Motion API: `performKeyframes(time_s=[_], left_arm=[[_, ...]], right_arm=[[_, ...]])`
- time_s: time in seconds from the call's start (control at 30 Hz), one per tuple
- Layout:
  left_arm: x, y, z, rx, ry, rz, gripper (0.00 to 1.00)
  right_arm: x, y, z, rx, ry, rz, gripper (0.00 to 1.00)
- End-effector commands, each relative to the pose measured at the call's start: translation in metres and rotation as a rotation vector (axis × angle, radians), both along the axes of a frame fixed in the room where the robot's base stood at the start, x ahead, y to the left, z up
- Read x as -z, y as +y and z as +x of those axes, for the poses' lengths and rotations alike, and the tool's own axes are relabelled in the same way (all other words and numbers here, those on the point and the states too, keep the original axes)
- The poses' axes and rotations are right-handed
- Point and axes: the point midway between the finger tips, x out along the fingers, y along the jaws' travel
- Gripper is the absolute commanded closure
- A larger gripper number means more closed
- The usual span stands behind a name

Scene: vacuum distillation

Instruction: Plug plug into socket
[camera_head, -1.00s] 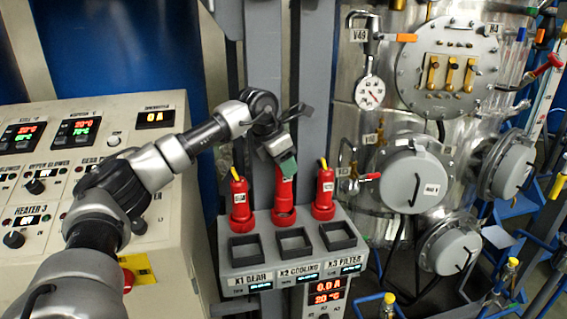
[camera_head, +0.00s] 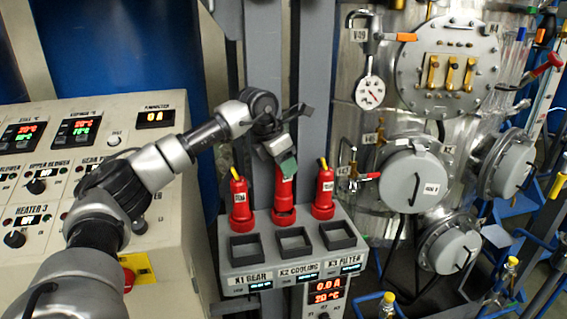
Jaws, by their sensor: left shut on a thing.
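Three red plugs stand in a row at the back of a grey socket box. The left plug (camera_head: 240,200) and the right plug (camera_head: 324,192) have yellow tips and stand upright. The middle plug (camera_head: 284,196) is above the X2 COOLING label. My left gripper (camera_head: 283,155) is shut on the top of the middle plug and hides its upper end. The middle plug's lower end is at its red socket ring (camera_head: 284,217); I cannot tell how deep it sits. My right gripper does not show.
The socket box (camera_head: 230,262) has three empty square black frames in front of the plugs. A control panel (camera_head: 180,230) stands at the left, under my arm. A steel vessel with a gauge (camera_head: 370,93) and round flanges (camera_head: 412,180) fills the right.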

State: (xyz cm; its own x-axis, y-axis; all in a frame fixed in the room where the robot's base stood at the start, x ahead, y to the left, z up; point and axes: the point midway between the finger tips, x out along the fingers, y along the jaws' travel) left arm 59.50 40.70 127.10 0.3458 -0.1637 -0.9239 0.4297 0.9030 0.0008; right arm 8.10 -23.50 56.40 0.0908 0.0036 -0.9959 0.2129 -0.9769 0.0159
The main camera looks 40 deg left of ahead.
Motion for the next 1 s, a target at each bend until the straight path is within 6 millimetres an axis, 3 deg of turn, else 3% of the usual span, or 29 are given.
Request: performKeyframes(time_s=[1.0], left_arm=[[0.016,0.000,0.000,0.001,-0.002,-0.001,1.00]], right_arm=[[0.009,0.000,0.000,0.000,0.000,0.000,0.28]])
